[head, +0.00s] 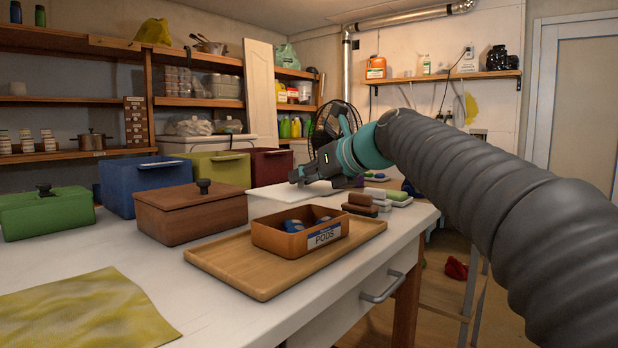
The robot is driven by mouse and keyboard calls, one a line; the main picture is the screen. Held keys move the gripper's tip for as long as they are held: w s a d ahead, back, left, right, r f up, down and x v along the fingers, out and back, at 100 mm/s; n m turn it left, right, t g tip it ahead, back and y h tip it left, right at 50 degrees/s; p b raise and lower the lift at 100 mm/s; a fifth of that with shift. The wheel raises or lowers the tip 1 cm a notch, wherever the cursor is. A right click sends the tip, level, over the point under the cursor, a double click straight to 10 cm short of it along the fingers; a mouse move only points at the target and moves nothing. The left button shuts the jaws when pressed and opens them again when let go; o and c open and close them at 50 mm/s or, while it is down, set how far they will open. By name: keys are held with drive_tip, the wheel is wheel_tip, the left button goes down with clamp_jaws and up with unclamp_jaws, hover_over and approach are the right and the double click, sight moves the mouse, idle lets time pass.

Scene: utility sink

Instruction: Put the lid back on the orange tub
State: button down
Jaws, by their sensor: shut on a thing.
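The orange tub (298,231), labelled PODS, stands open on a wooden tray (236,268) and has several blue pods (293,225) inside. My gripper (298,176) is behind the tub, low over the far part of the white counter, beside a flat white surface (268,203). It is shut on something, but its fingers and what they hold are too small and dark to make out. I cannot pick out the tub's lid for certain. My arm comes in from the right and is clear of the tub.
A brown box (191,216) with a knobbed lid stands left of the tub. Blue (143,177), yellow-green (219,166) and dark red (271,166) bins line the back. Stacked sponges or soap bars (361,204) sit right of the tub. A yellow cloth (85,312) lies front left.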

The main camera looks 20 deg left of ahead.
drive_tip(key=shift+f+b, duration=1.4)
drive_tip(key=shift+b, duration=0.05)
drive_tip(key=shift+f+b, duration=0.35)
drive_tip(key=shift+f, duration=0.55)
drive_tip(key=shift+s+d+p, duration=0.1)
drive_tip(key=shift+d+p, duration=0.05)
drive_tip(key=shift+p, duration=0.55)
drive_tip(key=shift+f+p, duration=0.2)
drive_tip(key=shift+p, duration=0.4)
idle(1.2)
drive_tip(key=shift+c, duration=2)
unclamp_jaws()
